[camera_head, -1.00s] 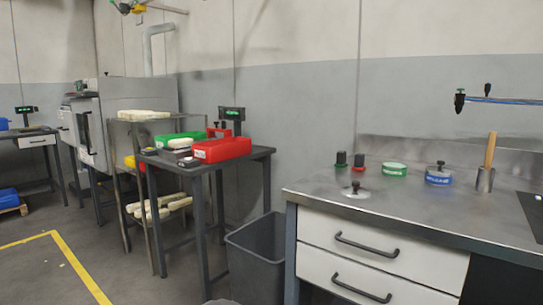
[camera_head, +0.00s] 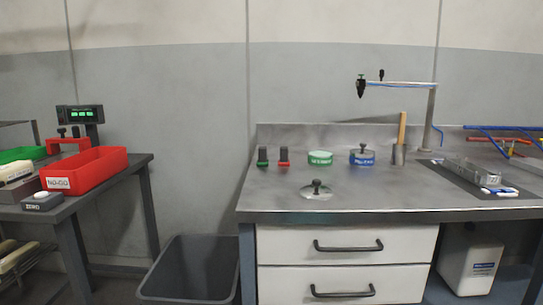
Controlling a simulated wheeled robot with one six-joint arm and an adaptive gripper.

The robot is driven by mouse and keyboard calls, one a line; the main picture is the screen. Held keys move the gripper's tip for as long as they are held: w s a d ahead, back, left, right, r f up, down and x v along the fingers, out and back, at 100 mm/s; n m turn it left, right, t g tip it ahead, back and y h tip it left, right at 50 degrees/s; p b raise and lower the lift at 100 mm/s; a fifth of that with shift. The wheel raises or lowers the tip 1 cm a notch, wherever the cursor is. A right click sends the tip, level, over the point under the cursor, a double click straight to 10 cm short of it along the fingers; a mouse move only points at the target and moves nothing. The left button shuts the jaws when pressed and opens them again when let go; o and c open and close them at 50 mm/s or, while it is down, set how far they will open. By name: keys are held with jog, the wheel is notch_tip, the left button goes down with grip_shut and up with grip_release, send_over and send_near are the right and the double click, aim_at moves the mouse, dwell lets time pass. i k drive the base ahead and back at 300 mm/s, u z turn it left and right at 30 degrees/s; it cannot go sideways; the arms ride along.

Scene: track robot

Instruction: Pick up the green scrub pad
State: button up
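I cannot make out a green scrub pad for certain. A low round green item with a pale top (camera_head: 320,158) sits at the back middle of the metal workbench (camera_head: 390,198). It has small lettering on its side, and I cannot tell whether it is the pad. A similar blue tin with a dark knob (camera_head: 361,156) stands to its right. My gripper is not in view.
A pale disc with a knob (camera_head: 316,191) and two small dark blocks with green (camera_head: 262,157) and red (camera_head: 284,157) bases are on the bench. A metal tray (camera_head: 470,172) lies right. A grey bin (camera_head: 190,268) stands between the bench and the left table, which holds a red bin (camera_head: 85,171).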

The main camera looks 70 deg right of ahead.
aim_at(262, 161)
jog(key=z, duration=0.9)
jog(key=i, duration=0.9)
jog(key=z, duration=0.95)
